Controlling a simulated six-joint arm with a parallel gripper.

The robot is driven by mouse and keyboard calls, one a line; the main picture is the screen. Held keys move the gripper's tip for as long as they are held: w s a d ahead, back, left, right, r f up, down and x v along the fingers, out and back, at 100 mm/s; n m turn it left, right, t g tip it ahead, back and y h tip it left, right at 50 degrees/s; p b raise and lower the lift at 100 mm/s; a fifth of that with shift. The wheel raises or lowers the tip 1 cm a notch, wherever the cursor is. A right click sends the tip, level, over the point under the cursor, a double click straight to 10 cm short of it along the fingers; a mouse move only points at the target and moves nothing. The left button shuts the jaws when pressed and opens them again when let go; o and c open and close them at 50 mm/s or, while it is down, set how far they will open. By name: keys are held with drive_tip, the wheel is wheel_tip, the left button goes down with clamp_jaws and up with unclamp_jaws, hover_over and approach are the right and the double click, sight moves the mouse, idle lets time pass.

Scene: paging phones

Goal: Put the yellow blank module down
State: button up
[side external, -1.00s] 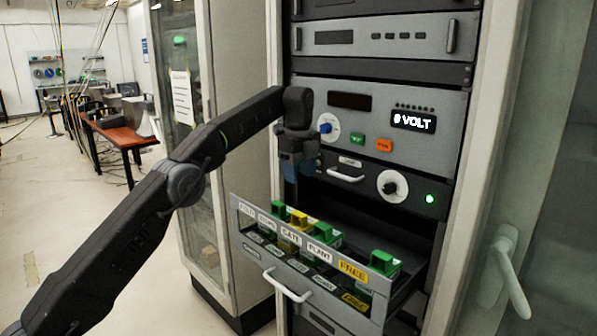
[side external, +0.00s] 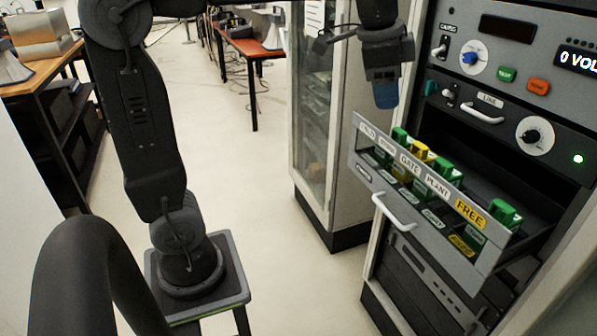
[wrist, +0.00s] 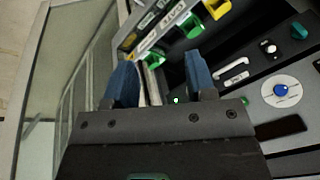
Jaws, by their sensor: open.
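The yellow blank module (side external: 421,151) stands in the open drawer (side external: 432,226), in a row among green modules, behind the labels near GATE. In the wrist view a yellow module (wrist: 216,8) shows at the top edge, partly cut off. My gripper (side external: 385,97) hangs above the drawer's left part, apart from the modules. In the wrist view my gripper (wrist: 160,68) has its two blue fingers spread, with nothing held between them.
A green module (side external: 503,211) stands at the right end behind the yellow FREE label (side external: 469,212). The drawer's pull handle (side external: 393,211) sticks out in front. Above are a panel handle (side external: 482,115) and a black knob (side external: 530,136). A cabinet (side external: 325,130) stands to the left.

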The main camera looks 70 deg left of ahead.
drive_tip(key=s+d+f+n+t, duration=0.1)
drive_tip(key=s+f+n, duration=0.2)
drive_tip(key=s+f, duration=0.2)
drive_tip(key=s+d+f+n+t, duration=0.1)
drive_tip(key=s+f+n, duration=0.3)
drive_tip(key=s, duration=0.8)
wheel_tip(320, 180, down, 2)
drive_tip(key=shift+d+f, duration=0.15)
drive_tip(key=shift+d, duration=0.25)
drive_tip(key=shift+c, duration=0.5)
